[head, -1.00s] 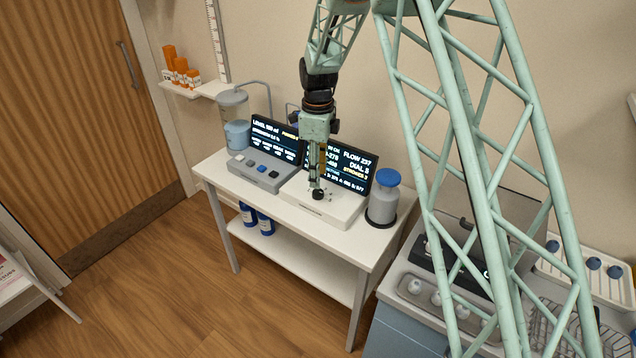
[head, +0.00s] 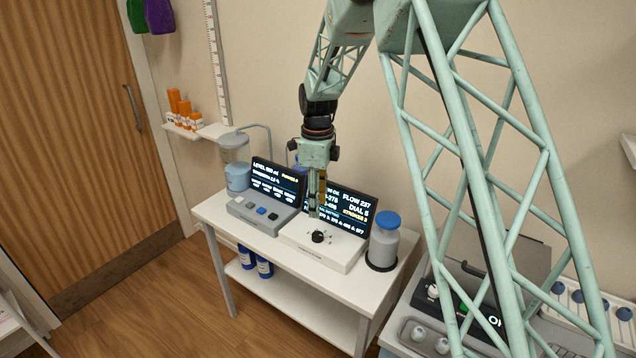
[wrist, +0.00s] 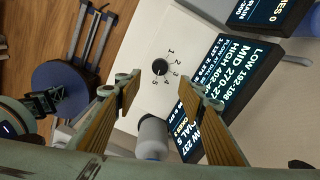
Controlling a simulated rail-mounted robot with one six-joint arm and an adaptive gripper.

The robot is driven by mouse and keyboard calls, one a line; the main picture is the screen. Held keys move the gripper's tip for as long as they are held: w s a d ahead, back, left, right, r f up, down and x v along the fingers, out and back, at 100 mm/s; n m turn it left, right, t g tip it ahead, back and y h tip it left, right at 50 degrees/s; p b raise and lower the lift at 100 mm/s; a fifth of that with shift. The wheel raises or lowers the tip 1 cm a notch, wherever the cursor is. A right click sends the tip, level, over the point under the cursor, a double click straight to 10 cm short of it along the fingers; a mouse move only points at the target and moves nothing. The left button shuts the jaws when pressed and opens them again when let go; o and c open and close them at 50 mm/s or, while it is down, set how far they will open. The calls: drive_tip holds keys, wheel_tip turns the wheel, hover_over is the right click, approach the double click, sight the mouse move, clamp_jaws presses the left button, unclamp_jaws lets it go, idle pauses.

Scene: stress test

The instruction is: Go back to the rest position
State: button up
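My gripper (head: 317,207) is above the white dial box (head: 342,255) on the table, with its fingertips a little clear of the black knob (head: 317,236). In the wrist view my gripper (wrist: 157,86) has its two wooden-faced fingers well apart, with nothing between them. The knob (wrist: 160,67) shows beyond the fingertips, ringed by printed numbers. The screen (head: 350,212) behind the box reads "FLOW 237" and "DIAL 5"; my gripper covers part of it.
A button console (head: 262,213) with its own screen stands left of the box, and a blue-capped grey bottle (head: 385,243) stands close on the right. A clear container (head: 236,160) is at the back left. A trolley with instruments is at the right.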

drive_tip(key=s+d+r+n+t, duration=0.1)
drive_tip(key=s+d+r+n, duration=0.5)
drive_tip(key=s+r, duration=0.6)
drive_tip(key=s+d+r+n+t, duration=0.1)
drive_tip(key=s+d+r+n, duration=0.3)
drive_tip(key=s+d+r, duration=0.65)
drive_tip(key=s+d+r+n, duration=0.1)
drive_tip(key=s+r+n, duration=0.1)
drive_tip(key=s, duration=0.9)
drive_tip(key=s+d+r+n+t, duration=0.1)
drive_tip(key=s+n, duration=0.4)
drive_tip(key=s, duration=0.6)
drive_tip(key=s+d+r+n+t, duration=0.1)
drive_tip(key=s+d+r+n, duration=0.2)
drive_tip(key=s, duration=0.8)
drive_tip(key=shift+r+n, duration=0.35)
drive_tip(key=shift+n, duration=0.15)
drive_tip(key=shift+d, duration=0.1)
